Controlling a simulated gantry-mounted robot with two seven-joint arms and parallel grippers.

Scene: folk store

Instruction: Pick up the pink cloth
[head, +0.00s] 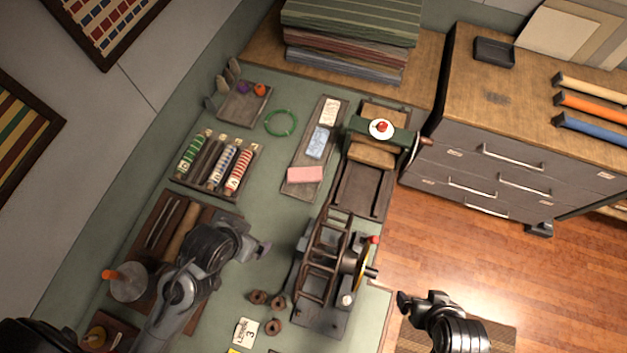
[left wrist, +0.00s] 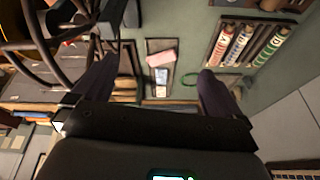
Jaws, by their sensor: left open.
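The pink cloth (head: 306,174) is a small folded block at the near end of a narrow dark tray (head: 294,190) on the green table. A blue cloth (head: 318,142) and a white patterned cloth (head: 330,111) lie behind it in the same tray. My left gripper (head: 262,249) is in front of and to the left of the pink cloth, apart from it. In the left wrist view the pink cloth (left wrist: 162,57) shows between the two spread, empty fingers (left wrist: 157,84). My right gripper (head: 403,302) is at the lower right, over the floor side; its fingers are too small to read.
A rack of thread spools (head: 215,165) is to the left. A green ring (head: 280,122) lies near the tray. Bare tabletop lies before the cloth.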

